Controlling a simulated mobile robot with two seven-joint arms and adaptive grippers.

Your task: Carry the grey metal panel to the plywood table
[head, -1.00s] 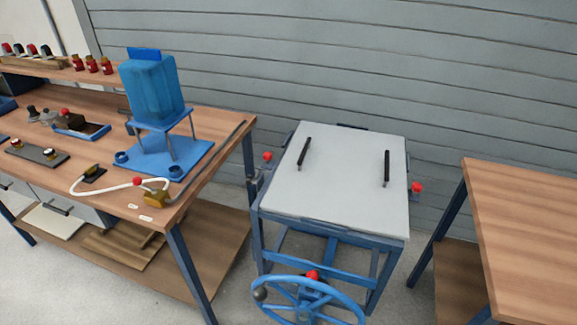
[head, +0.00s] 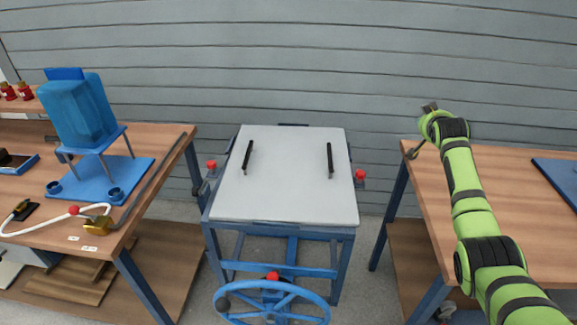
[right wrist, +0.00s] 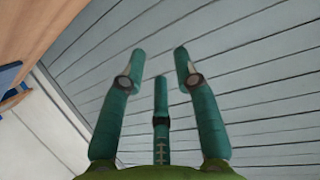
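The grey metal panel (head: 285,185) lies flat on a blue wheeled-handle stand (head: 283,232) in the middle of the head view. It has two upright-looking black bar handles, a left one (head: 248,157) and a right one (head: 330,160). A wood-topped table (head: 530,215) stands to the right, apart from the stand. My left gripper is not in view.
A wooden workbench (head: 160,190) on the left holds a blue tank (head: 75,108) on a stand, with hoses and fittings. Red knobs (head: 361,175) flank the stand; a blue handwheel (head: 270,300) is in front. A blue board (head: 560,178) lies on the right table. A grey slatted wall is behind.

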